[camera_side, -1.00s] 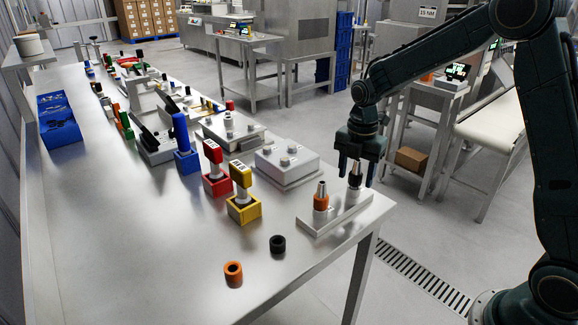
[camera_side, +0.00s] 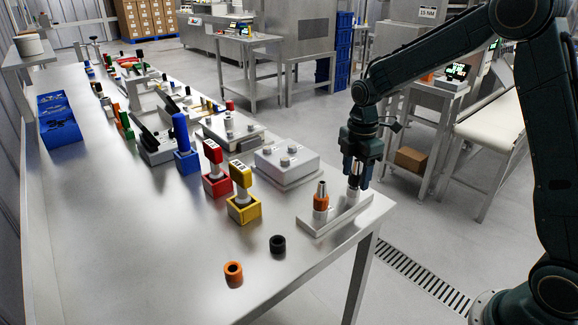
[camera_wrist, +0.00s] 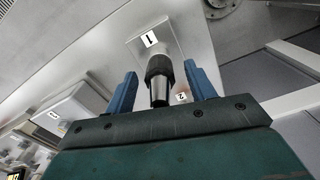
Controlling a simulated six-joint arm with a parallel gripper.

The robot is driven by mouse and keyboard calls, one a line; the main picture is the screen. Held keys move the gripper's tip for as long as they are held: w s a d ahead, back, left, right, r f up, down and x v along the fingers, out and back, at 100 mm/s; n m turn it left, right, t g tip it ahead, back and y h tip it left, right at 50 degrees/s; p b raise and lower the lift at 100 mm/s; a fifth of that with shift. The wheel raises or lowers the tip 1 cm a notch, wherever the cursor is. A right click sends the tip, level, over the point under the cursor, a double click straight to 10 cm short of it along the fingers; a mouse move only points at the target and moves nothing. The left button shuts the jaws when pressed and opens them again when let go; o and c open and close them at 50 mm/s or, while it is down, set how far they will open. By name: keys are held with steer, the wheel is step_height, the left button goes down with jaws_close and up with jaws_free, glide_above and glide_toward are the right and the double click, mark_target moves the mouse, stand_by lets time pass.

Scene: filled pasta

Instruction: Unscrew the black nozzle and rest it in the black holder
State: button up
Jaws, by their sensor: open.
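The black nozzle (camera_wrist: 159,78), with a silver tip, stands upright on the white base plate (camera_side: 318,222) at the table's right end. It also shows in the side view (camera_side: 354,172), partly hidden by the fingers. My gripper (camera_side: 355,182) is open, its two fingers down on either side of the nozzle. In the wrist view my gripper (camera_wrist: 160,88) has the nozzle between its blue fingers, with a gap on both sides. An orange nozzle (camera_side: 321,198) stands on the same plate. The black holder (camera_side: 277,244), a short hollow ring, lies on the table in front.
An orange ring holder (camera_side: 233,273) lies left of the black one. Yellow (camera_side: 243,208) and red (camera_side: 216,184) blocks with upright handled tools, and a grey box with knobs (camera_side: 287,165), stand behind the plate. The table's right edge is close to my gripper. The front left tabletop is clear.

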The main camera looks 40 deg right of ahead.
steer(key=m, duration=0.3)
steer(key=shift+m, duration=1.8)
steer(key=shift+m, duration=0.3)
steer(key=shift+m, duration=0.4)
steer(key=m, duration=0.3)
steer(key=shift+m, duration=2.1)
